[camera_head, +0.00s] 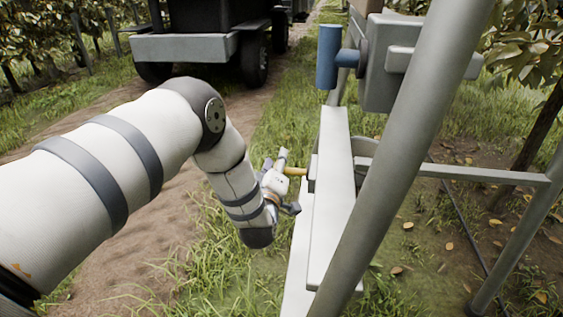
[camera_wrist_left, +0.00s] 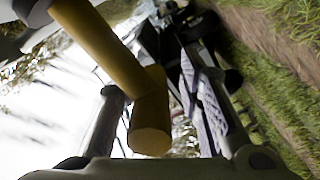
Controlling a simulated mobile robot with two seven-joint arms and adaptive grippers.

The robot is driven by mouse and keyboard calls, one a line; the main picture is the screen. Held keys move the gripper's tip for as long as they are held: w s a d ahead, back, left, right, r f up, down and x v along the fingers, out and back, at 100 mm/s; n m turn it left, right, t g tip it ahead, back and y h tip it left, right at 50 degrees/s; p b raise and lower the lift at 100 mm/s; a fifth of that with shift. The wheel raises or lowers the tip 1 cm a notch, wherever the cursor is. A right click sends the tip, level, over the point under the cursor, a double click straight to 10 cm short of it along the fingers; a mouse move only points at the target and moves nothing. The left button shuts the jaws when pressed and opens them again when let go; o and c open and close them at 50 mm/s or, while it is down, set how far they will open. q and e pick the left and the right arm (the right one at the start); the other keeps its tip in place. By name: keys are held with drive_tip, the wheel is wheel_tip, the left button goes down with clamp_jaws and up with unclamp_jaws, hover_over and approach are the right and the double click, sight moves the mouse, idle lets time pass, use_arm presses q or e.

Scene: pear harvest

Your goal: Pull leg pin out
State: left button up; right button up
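The leg pin (camera_head: 296,171) is a short yellow rod that sticks out to the left from the side of the pale metal leg (camera_head: 333,200). My left gripper (camera_head: 286,181) is at its outer end, with one finger above and one below. In the left wrist view the yellow pin (camera_wrist_left: 150,125) has a thicker end that lies between the two spread fingers. Gaps show on both sides of it, so the gripper looks open around the pin and not closed on it. The pin's inner end is hidden in the leg. My right gripper is not in view.
A grey slanted tube (camera_head: 405,150) crosses in front of the leg. A blue cylinder (camera_head: 327,57) and a grey box (camera_head: 392,72) sit above. A horizontal bar (camera_head: 485,174) runs right. A dark vehicle (camera_head: 215,25) stands behind. Grass and a dirt track are open on the left.

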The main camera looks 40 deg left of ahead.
use_arm(q)
drive_tip(key=shift+d, duration=0.1)
drive_tip(key=v, duration=1.2)
